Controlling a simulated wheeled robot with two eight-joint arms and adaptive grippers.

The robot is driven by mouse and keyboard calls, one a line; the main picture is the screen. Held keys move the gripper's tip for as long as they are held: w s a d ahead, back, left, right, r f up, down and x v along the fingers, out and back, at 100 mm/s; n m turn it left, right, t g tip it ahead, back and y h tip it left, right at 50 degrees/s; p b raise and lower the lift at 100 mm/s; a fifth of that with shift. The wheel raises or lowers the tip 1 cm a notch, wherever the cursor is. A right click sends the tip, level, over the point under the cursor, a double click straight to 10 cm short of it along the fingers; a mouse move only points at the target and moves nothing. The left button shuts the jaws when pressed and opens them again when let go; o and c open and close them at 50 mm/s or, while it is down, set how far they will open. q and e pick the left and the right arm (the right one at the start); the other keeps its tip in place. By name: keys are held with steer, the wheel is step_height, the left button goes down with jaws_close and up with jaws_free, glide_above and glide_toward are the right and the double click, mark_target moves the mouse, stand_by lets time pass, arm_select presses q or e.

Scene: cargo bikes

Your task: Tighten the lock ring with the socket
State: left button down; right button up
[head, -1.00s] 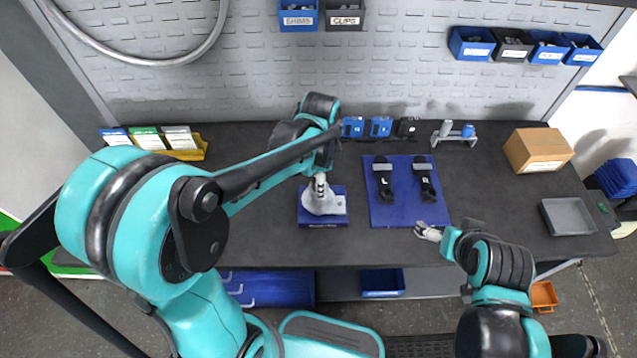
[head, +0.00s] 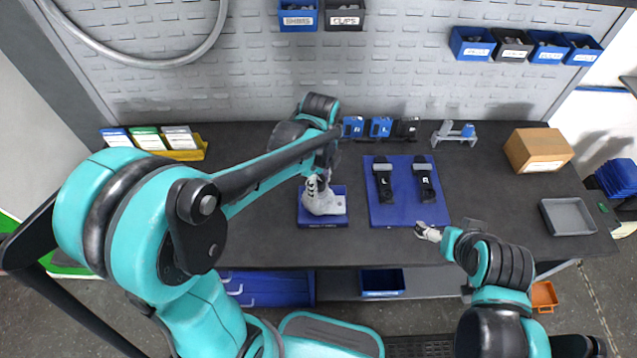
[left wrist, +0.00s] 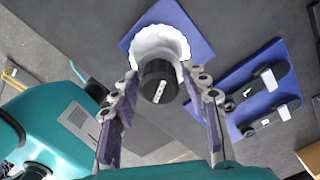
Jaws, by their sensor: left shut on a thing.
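My left gripper (head: 318,182) is over the pale grey housing (head: 324,203), which stands on a blue base (head: 340,221) on the bench. In the left wrist view its two fingers (left wrist: 160,82) are closed on the sides of a black socket (left wrist: 157,84) with a small white label. The socket is in front of the housing (left wrist: 160,42), in line with its top; I cannot tell whether they touch. The lock ring cannot be made out and may be hidden behind the socket. My right gripper (head: 427,232) hangs near the bench's front edge, apart from the housing; its fingers are too small to judge.
A blue mat (head: 402,214) with two black pedals marked L and R lies right of the housing. Behind stand small blue and black blocks (head: 380,128) and a grey stand (head: 455,136). A cardboard box (head: 538,150) and grey tray (head: 567,216) are at the right.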

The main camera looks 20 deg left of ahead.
arm_select(q)
steer(key=shift+s+f, duration=0.1)
steer(key=shift+s, duration=0.05)
steer(key=m, duration=0.6)
steer(key=shift+m, duration=0.3)
steer(key=m, duration=0.6)
steer(key=shift+s+a, duration=0.1)
steer(key=shift+m, duration=0.3)
steer(key=shift+r, duration=0.25)
steer(key=shift+r+p, duration=0.7)
steer(key=shift+r, duration=0.1)
